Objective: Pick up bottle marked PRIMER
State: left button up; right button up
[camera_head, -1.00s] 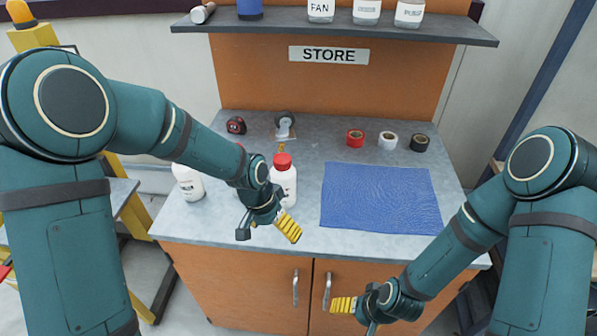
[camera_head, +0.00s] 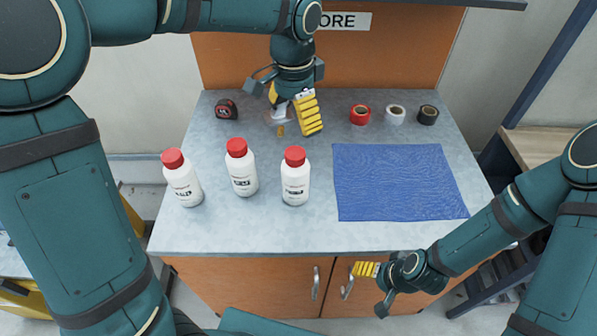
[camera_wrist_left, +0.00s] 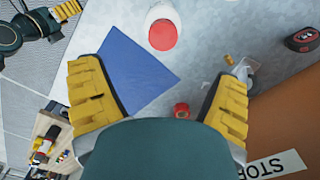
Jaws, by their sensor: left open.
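Three white bottles with red caps stand upright on the grey counter: a left one (camera_head: 184,183), a middle one (camera_head: 243,174) and a right one (camera_head: 295,183). Their dark label print is too small to read, so I cannot tell which is PRIMER. My left gripper (camera_head: 291,108) is open, pointing down above the counter's back part, behind the bottles and apart from them. In the left wrist view, nothing is between its fingers (camera_wrist_left: 160,98); one bottle's red cap (camera_wrist_left: 163,35) shows beyond them. My right gripper (camera_head: 367,270) is low at the counter's front; its opening is unclear.
A blue mat (camera_head: 398,185) lies right of the bottles. Red (camera_head: 360,115), white (camera_head: 396,115) and black (camera_head: 428,115) tape rolls stand behind it. A tape measure (camera_head: 226,109) is at back left. A caster (camera_head: 279,117) is partly hidden by my left gripper.

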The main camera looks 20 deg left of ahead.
aim_at(294, 153)
pick_arm(q)
notch_tip(294, 153, down, 8)
jog(key=shift+r+b, duration=0.2)
jog(key=shift+b, duration=0.6)
jog(key=shift+w+a+f+b, duration=0.15)
jog(key=shift+f+b, duration=0.2)
jog(key=shift+f, duration=1.2)
jog(key=shift+w+d+f+b, duration=0.1)
jog(key=shift+f+b, duration=0.2)
jog(key=shift+f, duration=1.2)
jog(key=c, duration=1.5)
